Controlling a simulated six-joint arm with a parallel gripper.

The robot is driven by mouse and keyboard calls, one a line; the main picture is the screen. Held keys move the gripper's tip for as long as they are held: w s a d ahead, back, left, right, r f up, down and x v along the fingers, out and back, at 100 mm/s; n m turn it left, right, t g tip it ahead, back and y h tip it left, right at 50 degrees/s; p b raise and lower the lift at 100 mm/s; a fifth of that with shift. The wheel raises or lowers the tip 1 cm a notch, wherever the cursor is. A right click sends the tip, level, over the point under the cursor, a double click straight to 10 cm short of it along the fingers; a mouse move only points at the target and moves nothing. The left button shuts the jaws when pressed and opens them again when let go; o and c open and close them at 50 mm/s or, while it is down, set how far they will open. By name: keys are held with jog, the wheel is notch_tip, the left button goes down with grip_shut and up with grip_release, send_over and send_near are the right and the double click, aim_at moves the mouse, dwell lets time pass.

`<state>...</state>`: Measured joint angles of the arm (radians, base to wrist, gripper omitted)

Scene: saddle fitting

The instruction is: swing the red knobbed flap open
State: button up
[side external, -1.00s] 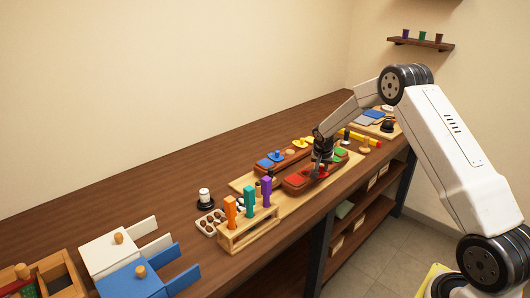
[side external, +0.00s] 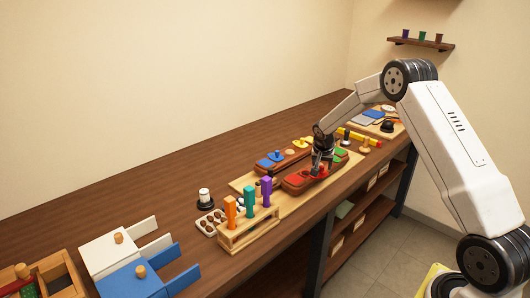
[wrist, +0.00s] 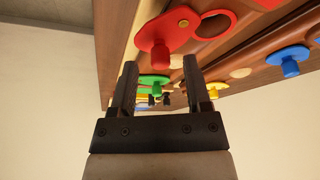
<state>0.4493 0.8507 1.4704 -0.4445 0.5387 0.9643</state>
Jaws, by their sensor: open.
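The red knobbed flap (wrist: 170,32) shows in the wrist view with its round red knob (wrist: 160,56) and a small pivot pin. It lies to the left of a hole with a red rim (wrist: 214,24), which looks uncovered. My gripper (wrist: 158,68) is open, with its two fingers apart and the knob showing between and just beyond the tips. No contact is visible. In the side view my gripper (side external: 321,166) is low over the dark red-brown board, and it hides part of the red flap (side external: 320,173).
A green knobbed piece (wrist: 153,80) and a blue knobbed piece (wrist: 289,58) are nearby. A rack with orange, teal and purple pegs (side external: 249,202) stands to the left. White and blue boxes (side external: 125,262) are at the near left. The table along the wall is clear.

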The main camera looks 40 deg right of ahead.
jog(key=v, duration=0.6)
jog(key=shift+r, duration=0.1)
jog(key=shift+a, duration=0.15)
jog(key=s+a+r+n+y, duration=0.1)
jog(key=s+a+n, duration=0.25)
jog(key=a, duration=0.45)
jog(key=s+a+r+n+y, duration=0.1)
jog(key=s+a+n, duration=0.25)
jog(key=a, duration=0.35)
jog(key=s+a+f+n+y, duration=0.1)
jog(key=s+a+n, duration=0.4)
jog(key=s+a, duration=0.6)
jog(key=s+y, duration=0.1)
jog(key=s, duration=0.2)
jog(key=shift+s+a+f, duration=0.25)
jog(key=shift+s, duration=0.05)
